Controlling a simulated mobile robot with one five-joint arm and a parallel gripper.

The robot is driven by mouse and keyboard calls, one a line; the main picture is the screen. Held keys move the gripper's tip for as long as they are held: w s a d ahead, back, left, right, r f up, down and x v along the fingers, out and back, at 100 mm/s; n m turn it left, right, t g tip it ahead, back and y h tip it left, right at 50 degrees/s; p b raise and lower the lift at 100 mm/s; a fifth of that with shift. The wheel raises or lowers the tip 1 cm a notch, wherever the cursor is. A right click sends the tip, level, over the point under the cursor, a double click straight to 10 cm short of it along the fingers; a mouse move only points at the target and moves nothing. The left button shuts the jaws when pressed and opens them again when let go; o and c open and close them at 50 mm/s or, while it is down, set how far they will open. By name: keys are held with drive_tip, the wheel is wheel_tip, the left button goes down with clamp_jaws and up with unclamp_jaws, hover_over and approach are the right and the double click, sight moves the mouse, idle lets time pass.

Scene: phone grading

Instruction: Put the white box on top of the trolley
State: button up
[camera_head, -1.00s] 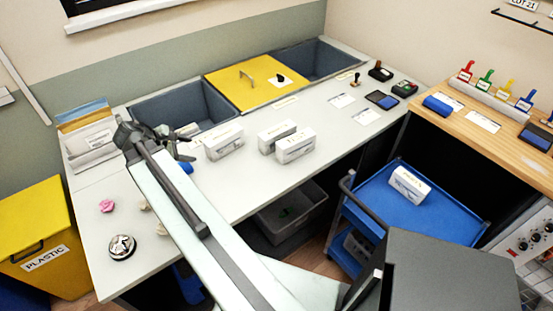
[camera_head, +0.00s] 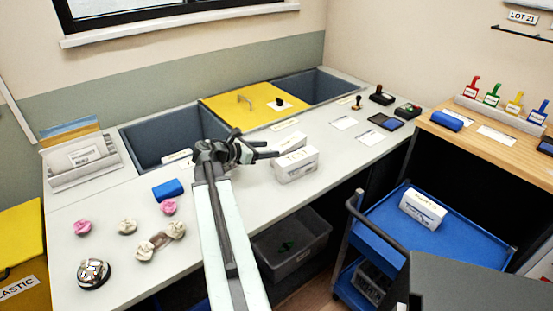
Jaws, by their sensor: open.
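A white box (camera_head: 297,165) lies on the grey worktop, with a second white box (camera_head: 291,143) just behind it. Another white box (camera_head: 423,208) rests on the top shelf of the blue trolley (camera_head: 385,225) at the right. My gripper (camera_head: 257,148) is open over the worktop, just left of the two worktop boxes, one finger reaching toward them. I cannot tell whether it touches them. My gripper and arm hide the patch of worktop beneath them.
A blue block (camera_head: 168,190), crumpled pieces (camera_head: 128,226) and a bell (camera_head: 94,274) lie on the left worktop. A grey bin (camera_head: 160,138), yellow lid (camera_head: 250,107) and second bin (camera_head: 322,88) line the back. Stamps and pads stand right. The trolley's handle faces left.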

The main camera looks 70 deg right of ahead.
sight(275, 148)
drive_tip(key=b+x, duration=0.1)
drive_tip(key=x, duration=0.4)
drive_tip(key=shift+s+a, duration=0.1)
drive_tip(key=shift+r, duration=0.1)
clamp_jaws()
drive_tip(key=shift+a, duration=0.1)
idle(0.9)
unclamp_jaws()
